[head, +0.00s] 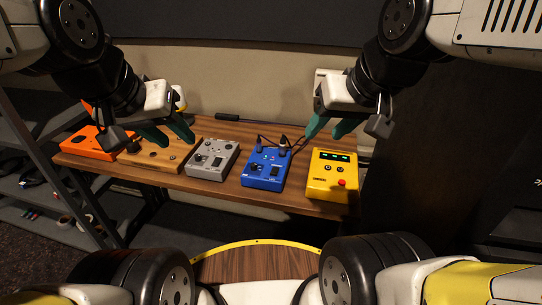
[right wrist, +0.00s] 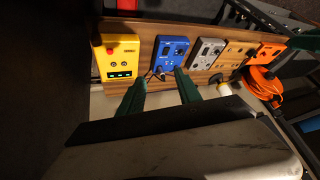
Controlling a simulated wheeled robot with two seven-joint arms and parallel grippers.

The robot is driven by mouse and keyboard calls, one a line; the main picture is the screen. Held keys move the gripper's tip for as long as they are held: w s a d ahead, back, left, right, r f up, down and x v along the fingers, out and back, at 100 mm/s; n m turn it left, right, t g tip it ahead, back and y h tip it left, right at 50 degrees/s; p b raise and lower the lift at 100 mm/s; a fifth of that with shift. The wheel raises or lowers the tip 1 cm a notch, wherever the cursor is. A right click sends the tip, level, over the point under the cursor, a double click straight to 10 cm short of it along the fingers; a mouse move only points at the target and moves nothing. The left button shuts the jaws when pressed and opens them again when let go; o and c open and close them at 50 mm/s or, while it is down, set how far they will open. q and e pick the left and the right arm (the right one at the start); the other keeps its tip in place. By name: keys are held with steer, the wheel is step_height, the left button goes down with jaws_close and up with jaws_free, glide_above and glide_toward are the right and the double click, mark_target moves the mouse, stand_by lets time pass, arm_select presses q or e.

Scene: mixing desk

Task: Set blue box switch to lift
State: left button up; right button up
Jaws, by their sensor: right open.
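The blue box (head: 266,170) stands on the wooden desk between the grey box and the yellow box, with knobs and small controls on top. Dark cables plug into its back edge. The setting of its switch is too small to read. It also shows in the right wrist view (right wrist: 171,53), beyond my fingertips. My right gripper (head: 323,136) is open and empty, above and behind the blue box, towards its right. Its green fingers (right wrist: 160,77) are apart in the right wrist view. My left gripper (head: 179,141) looks open and empty above the brown box.
A yellow box (head: 332,175) with a red button stands right of the blue box. A grey box (head: 211,160), a brown box (head: 157,155) and an orange box (head: 83,142) stand to the left. An orange cable coil (right wrist: 265,84) hangs by the desk (head: 302,199). A wall is behind.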

steer(key=shift+w, duration=0.25)
steer(key=c, duration=0.7)
steer(key=w+a+n+g, duration=0.1)
steer(key=w+n, duration=0.1)
steer(key=w, duration=0.1)
steer(key=w+a+n+g, duration=0.1)
steer(key=w+n, duration=0.1)
steer(key=w, duration=0.1)
steer(key=w+f+n+g+h, duration=0.1)
steer(key=w+n, duration=0.1)
steer(key=w, duration=0.1)
steer(key=shift+a+f+n+g, duration=0.1)
steer(key=shift+a+n+g, duration=0.3)
jaws_close()
steer(key=w+a+f+n+g, duration=0.3)
steer(key=w+a+f+n, duration=0.1)
steer(key=w+f+n, duration=0.3)
steer(key=shift+w+a+f+g+h, duration=0.2)
steer(key=shift+w+a+g+h, duration=0.2)
steer(key=shift+w, duration=0.8)
